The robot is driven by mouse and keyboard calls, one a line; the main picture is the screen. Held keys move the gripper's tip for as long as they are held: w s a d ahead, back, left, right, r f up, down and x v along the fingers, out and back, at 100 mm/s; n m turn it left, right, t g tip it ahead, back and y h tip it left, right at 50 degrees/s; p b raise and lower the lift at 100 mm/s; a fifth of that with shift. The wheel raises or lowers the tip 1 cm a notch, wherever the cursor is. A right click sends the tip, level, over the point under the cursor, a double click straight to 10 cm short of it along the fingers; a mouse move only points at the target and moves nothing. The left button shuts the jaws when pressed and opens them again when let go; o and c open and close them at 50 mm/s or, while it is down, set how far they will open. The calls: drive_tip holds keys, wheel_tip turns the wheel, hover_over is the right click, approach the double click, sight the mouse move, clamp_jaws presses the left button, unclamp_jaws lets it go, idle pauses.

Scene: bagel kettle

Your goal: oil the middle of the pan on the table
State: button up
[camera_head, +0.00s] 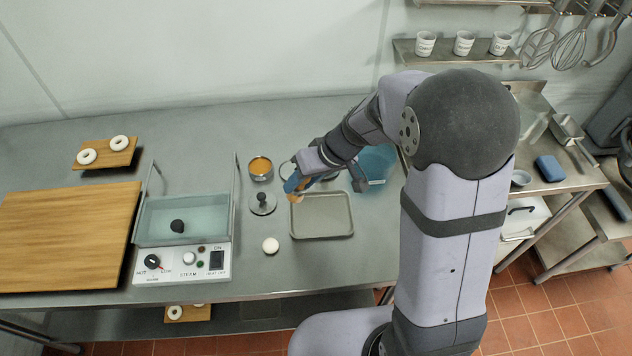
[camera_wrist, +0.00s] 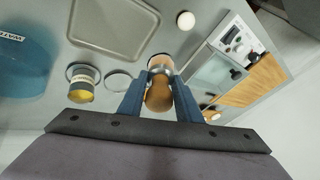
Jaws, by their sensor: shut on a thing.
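The pan (camera_head: 322,236) is a shallow grey rectangular tray lying flat on the steel table. It looks empty, and it also shows at the top of the wrist view (camera_wrist: 115,25). My gripper (camera_head: 296,186) is above the table at the pan's far left corner.
A metal cup with orange contents (camera_head: 260,168), a knobbed disc (camera_head: 262,204) and a white ball (camera_head: 270,245) are left of the pan. A blue bowl (camera_head: 378,163) stands behind it to the right. The water kettle (camera_head: 185,222) is further left.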

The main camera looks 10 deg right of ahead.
drive_tip(key=shift+w+d+r+m, duration=0.1)
drive_tip(key=shift+w+d+m, duration=0.35)
drive_tip(key=shift+m, duration=0.25)
drive_tip(key=shift+w+d+m+t+h, duration=0.15)
drive_tip(key=shift+m+t+h, duration=0.3)
drive_tip(key=shift+m, duration=0.45)
drive_tip(key=shift+f+b, duration=1.9)
drive_tip(key=shift+f, duration=0.7)
drive_tip(key=shift+w+b, duration=0.1)
drive_tip(key=shift+b, duration=1.4)
drive_tip(key=shift+r+b, duration=0.1)
drive_tip(key=shift+b, duration=0.3)
drive_tip(key=shift+r+b, duration=0.3)
drive_tip(key=shift+b, duration=0.2)
